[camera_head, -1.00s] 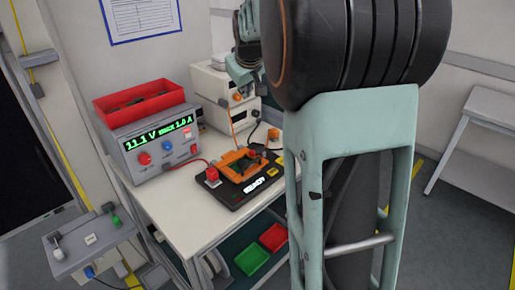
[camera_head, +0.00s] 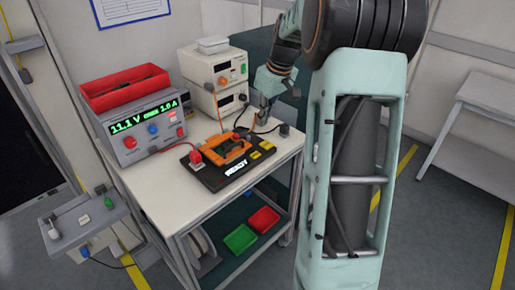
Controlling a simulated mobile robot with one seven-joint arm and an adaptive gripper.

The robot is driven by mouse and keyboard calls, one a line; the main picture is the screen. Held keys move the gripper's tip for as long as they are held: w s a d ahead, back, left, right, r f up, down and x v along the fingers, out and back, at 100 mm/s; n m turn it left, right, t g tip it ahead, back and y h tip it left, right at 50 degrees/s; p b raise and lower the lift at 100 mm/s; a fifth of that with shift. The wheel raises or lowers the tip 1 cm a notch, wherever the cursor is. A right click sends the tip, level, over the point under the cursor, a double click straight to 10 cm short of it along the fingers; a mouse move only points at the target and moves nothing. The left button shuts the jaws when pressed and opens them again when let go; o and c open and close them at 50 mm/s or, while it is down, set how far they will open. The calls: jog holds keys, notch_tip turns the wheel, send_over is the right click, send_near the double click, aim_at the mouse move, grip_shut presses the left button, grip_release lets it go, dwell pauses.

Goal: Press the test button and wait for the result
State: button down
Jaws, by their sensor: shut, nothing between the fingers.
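A black test fixture (camera_head: 212,182) lies on the trolley top, with an orange frame (camera_head: 226,148) clamped on it. Its front display (camera_head: 236,168) reads READY. Two yellow pads sit on its right side, a rear one (camera_head: 267,145) and a front one (camera_head: 256,155); I cannot tell which is the test button. A red plug (camera_head: 196,160) is on its left. My gripper (camera_head: 264,113) points down behind and right of the fixture, apart from the pads. It is shut and empty, near a small orange item at the bench's back right.
Two stacked white instruments (camera_head: 214,78) stand behind. Cables cross the top near the fixture. Green (camera_head: 240,239) and red (camera_head: 263,220) trays sit on the lower shelf.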

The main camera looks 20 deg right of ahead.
jog(key=p, duration=0.1)
send_near(256, 155)
jog(key=x, duration=0.2)
jog(key=w+x, duration=0.1)
jog(key=x, duration=0.2)
jog(key=shift+a, duration=0.2)
jog(key=shift+f, duration=0.75)
jog(key=shift+f+b, duration=0.85)
jog(key=shift+s, duration=0.15)
